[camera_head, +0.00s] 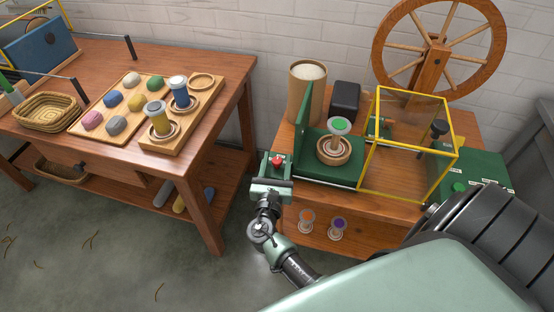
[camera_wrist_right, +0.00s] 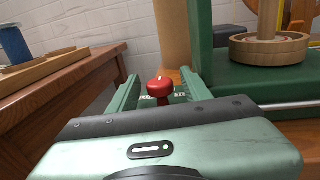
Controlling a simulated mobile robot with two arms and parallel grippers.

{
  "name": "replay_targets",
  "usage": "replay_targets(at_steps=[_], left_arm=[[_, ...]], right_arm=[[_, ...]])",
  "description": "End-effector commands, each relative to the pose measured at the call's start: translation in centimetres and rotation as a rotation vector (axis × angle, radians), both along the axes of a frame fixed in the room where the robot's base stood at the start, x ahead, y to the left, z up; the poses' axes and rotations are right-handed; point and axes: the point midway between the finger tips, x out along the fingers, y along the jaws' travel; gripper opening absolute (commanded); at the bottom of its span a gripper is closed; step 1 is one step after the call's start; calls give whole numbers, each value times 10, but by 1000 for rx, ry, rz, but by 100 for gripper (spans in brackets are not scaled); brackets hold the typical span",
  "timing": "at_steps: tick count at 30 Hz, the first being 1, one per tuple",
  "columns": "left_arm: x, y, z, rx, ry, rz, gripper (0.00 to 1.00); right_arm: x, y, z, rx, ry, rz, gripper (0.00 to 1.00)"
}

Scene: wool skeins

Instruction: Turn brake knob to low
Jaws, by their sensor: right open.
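The red brake knob (camera_head: 277,160) stands at the front left corner of the green spinning machine (camera_head: 318,168). My right gripper (camera_head: 276,167) is at the knob, with its arm coming up from the lower right. In the right wrist view the red knob (camera_wrist_right: 160,87) stands between the two green fingers of my right gripper (camera_wrist_right: 161,84). The fingers are open, with a gap visible on both sides of the knob. Small pale labels show beside the knob, too small to read. My left gripper is not in view.
A bobbin with a green top (camera_head: 339,127) stands on the machine behind the knob. A yellow-framed clear guard (camera_head: 408,150) is to its right. A tan canister (camera_head: 305,92) stands behind. A wooden table (camera_head: 216,62) with wool skeins is at left, with a floor gap between.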

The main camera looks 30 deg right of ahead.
Motion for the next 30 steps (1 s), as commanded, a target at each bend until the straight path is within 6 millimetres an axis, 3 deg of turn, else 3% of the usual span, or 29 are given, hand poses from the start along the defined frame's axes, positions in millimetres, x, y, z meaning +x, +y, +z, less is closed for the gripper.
replay_targets(at_steps=[9, 14, 20, 30], left_arm=[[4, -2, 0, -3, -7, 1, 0], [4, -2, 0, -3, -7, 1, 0], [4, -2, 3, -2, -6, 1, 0], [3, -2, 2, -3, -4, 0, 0]], right_arm=[[3, -2, 0, 1, 0, 1, 46], [2, -2, 0, 1, 0, 1, 1], [2, -3, 0, -2, 1, 26, 0], [2, -4, -1, -6, 1, 320, 0]])
